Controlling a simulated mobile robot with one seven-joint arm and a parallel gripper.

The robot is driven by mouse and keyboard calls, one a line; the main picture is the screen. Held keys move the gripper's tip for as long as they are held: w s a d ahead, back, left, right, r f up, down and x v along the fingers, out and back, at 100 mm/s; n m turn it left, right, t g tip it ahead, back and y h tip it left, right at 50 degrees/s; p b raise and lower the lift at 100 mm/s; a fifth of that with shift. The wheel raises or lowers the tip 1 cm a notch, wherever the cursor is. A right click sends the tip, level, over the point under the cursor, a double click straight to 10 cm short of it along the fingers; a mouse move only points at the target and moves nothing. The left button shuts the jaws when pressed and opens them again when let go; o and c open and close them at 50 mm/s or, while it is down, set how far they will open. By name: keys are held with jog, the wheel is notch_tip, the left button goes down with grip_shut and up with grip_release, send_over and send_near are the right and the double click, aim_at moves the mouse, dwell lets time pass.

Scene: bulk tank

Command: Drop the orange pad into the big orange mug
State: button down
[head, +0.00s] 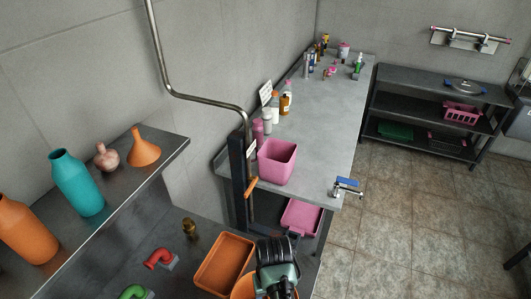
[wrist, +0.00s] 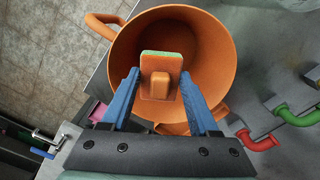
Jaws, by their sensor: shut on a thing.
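The big orange mug (wrist: 215,45) stands open upward below my gripper in the wrist view, its handle (wrist: 101,25) at the upper left. My gripper (wrist: 160,77) has its two blue fingers closed on the orange pad (wrist: 161,64), which has a green edge along its far side. The pad appears over the mug's opening; its exact height above the rim is hard to tell. In the head view my gripper (head: 277,282) covers most of the mug (head: 243,288) at the bottom edge, and the pad is hidden.
An orange tray (head: 224,262) stands left of the mug. Red (head: 159,257) and green (head: 134,292) pipe pieces lie further left. A brass fitting (head: 189,228) is behind. A pink bin (head: 277,161) stands on the far counter. A shelf (head: 105,210) holds vases at left.

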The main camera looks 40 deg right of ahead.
jog(key=shift+c, duration=0.3)
grip_release()
jog(key=shift+r, duration=0.15)
notch_tip(320, 180, up, 13)
jog(key=p, duration=0.2)
dwell(0.4)
